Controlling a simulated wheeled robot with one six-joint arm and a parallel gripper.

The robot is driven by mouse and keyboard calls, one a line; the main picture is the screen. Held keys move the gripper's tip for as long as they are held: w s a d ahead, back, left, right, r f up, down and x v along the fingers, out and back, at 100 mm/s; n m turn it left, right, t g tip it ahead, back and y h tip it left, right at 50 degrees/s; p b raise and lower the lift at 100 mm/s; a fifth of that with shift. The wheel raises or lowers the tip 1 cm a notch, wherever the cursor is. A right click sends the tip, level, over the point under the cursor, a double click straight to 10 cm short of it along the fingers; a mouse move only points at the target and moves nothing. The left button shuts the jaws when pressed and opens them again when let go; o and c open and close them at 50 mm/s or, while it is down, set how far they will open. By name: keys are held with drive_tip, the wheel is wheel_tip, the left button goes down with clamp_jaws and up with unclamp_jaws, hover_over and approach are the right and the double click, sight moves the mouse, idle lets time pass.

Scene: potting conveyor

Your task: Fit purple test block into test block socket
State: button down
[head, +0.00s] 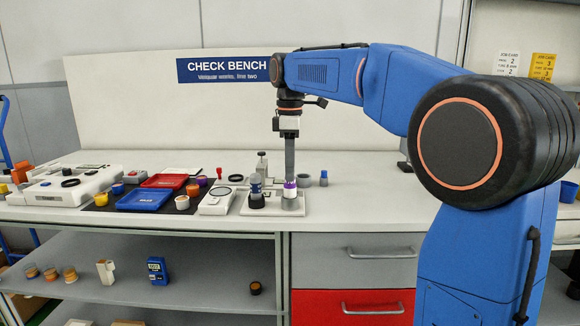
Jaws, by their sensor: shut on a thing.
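My gripper (289,176) points straight down over the front of the bench, and its fingers are shut on the purple test block (290,186). The block has a purple upper part over a white and grey lower part. It is upright above a pale fixture plate (272,209) at the bench's front edge. The test block socket is not clearly seen; the block and gripper cover that spot. I cannot tell whether the block is seated or just above it. A blue and black upright piece (256,190) stands close to the left on the same plate.
To the left are a white device with a round lens (216,201), a blue tray (145,199), a red tray (165,181) and several small cups.

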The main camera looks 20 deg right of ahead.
drive_tip(key=shift+f, duration=1.35)
drive_tip(key=c, duration=1.5)
unclamp_jaws()
drive_tip(key=shift+o, duration=0.2)
drive_tip(key=shift+r, duration=0.1)
wheel_tip(320, 180, up, 17)
drive_tip(key=s+d+f+m+t, duration=0.2)
drive_tip(key=s+f+m, duration=0.5)
drive_tip(key=s+f, duration=0.9)
drive_tip(key=s+d+f+m+t, duration=0.2)
drive_tip(key=s+d+f+m, duration=0.3)
drive_tip(key=s+f, duration=1.2)
wheel_tip(320, 180, down, 4)
drive_tip(key=shift+s+r+m+t, duration=0.2)
drive_tip(key=shift+m+t, duration=0.2)
drive_tip(key=shift+m, duration=0.8)
